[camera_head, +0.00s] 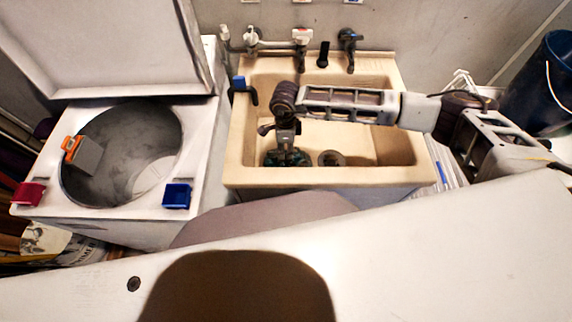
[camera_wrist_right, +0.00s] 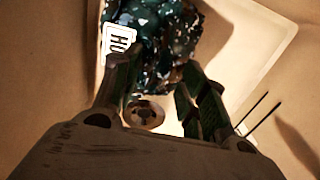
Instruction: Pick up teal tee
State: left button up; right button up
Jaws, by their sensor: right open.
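The teal tee (camera_head: 284,158) lies crumpled on the floor of the beige sink (camera_head: 240,150), left of the drain. In the right wrist view the tee (camera_wrist_right: 160,45) is dark teal with pale specks and shows a white label. My right gripper (camera_head: 287,148) reaches down into the sink, directly over the tee. In the wrist view its two fingers (camera_wrist_right: 155,90) are apart, with the tee at and beyond their tips. Nothing shows as held. The gripper hides part of the tee in the head view. My left gripper is out of view.
The sink walls surround the right gripper, and taps (camera_head: 302,38) line the back. The drain (camera_head: 331,158) is right of the tee. An open-top washer (camera_head: 75,200) stands left, with an orange clip (camera_head: 72,148) and a blue box (camera_head: 176,196). A dark blue bin (camera_head: 540,85) is far right.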

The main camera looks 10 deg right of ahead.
aim_at(286, 152)
notch_tip(286, 152, down, 3)
jog(key=shift+r, duration=0.15)
jog(key=shift+f, duration=0.25)
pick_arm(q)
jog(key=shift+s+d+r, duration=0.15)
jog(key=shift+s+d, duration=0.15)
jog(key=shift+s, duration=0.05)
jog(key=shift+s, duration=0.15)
pick_arm(e)
jog(key=shift+c, duration=0.3)
grip_shut()
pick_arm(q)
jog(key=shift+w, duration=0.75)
